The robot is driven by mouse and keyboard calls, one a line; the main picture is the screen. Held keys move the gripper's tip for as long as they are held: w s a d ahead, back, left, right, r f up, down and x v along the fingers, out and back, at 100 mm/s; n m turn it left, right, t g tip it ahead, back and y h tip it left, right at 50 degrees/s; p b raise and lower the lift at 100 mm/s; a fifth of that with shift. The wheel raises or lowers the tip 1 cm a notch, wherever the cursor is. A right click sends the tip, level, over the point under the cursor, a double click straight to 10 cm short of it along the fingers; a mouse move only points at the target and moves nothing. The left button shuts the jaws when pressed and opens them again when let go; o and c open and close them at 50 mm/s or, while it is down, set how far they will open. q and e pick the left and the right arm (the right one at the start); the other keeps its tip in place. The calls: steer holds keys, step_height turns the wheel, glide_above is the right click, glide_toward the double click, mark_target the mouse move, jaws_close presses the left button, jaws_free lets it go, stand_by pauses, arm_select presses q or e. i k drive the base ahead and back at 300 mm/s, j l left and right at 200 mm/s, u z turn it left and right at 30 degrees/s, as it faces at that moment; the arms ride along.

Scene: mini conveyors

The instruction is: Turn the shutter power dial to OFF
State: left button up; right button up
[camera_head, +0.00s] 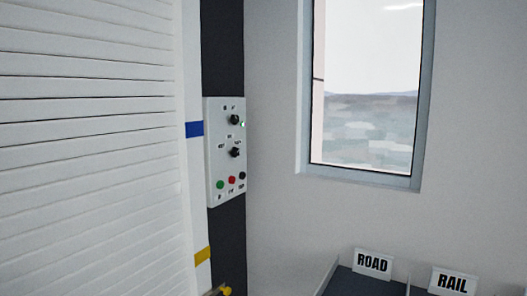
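A white control box (213,160) is fixed to a dark vertical post beside the shutter. It carries an upper black dial (234,119) and a lower black dial (235,152), each with small labels around it. The labels are too small to read, so I cannot tell which dial is the shutter power dial or where each is set. Below them are a green button (220,185), a red button (232,181) and a black button (242,175). Neither of my grippers is in view.
A white slatted shutter (85,130) fills the left side. Its white frame bears a blue mark (194,129) and a yellow mark (202,255). A window (300,90) is on the right wall. ROAD (373,264) and RAIL (453,283) signs stand at lower right.

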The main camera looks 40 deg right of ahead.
mark_target(234, 120)
steer(key=z, duration=1.15)
